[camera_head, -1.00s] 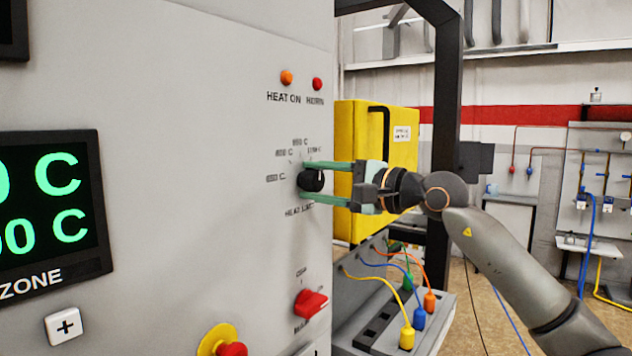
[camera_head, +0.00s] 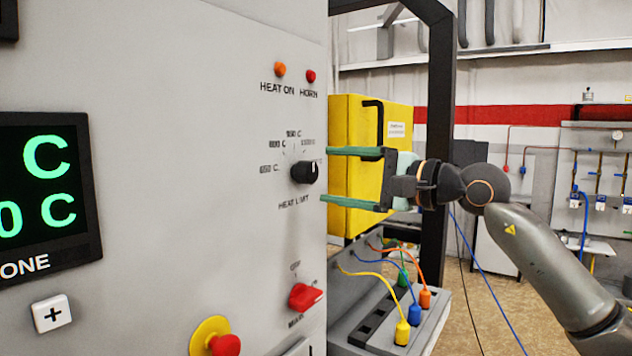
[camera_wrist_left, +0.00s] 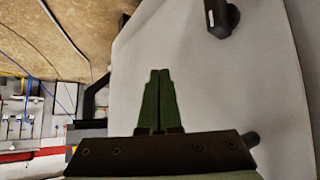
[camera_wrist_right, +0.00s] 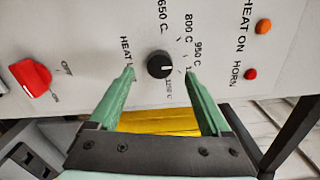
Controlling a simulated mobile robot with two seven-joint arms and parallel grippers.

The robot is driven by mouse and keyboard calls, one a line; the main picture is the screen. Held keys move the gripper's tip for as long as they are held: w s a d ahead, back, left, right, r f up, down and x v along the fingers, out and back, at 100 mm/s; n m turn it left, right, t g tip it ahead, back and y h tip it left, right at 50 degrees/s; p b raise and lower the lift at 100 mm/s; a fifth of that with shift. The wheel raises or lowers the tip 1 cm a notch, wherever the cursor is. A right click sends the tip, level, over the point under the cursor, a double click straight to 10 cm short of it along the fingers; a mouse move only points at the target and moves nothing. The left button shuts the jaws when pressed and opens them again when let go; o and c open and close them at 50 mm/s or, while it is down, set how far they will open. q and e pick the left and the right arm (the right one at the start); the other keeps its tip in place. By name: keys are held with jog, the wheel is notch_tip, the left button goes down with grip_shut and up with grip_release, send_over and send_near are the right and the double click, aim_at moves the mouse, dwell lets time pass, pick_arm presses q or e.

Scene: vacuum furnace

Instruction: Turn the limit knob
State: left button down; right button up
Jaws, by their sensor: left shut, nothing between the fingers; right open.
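The black heat limit knob (camera_head: 305,172) sits on the grey panel, with temperature marks around it and a white pointer line toward the upper right. In the right wrist view the knob (camera_wrist_right: 160,64) lies ahead of the fingertips, centred between them and apart from both. My right gripper (camera_head: 323,174) is open and empty, its green fingers above and below the knob's height, just to its right. My left gripper (camera_wrist_left: 158,75) shows only in the left wrist view, its fingers together with nothing between them, in front of a plain pale surface.
Below the knob are a red switch (camera_head: 305,296) and a red button on a yellow base (camera_head: 216,338). Orange (camera_head: 280,69) and red (camera_head: 311,76) lamps sit above. A yellow cabinet (camera_head: 350,115) and a black post (camera_head: 440,130) stand behind my right gripper.

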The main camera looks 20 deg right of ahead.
jog(key=b+v, duration=0.1)
jog(key=v, duration=0.5)
jog(key=shift+s+d, duration=0.25)
jog(key=shift+s, duration=0.1)
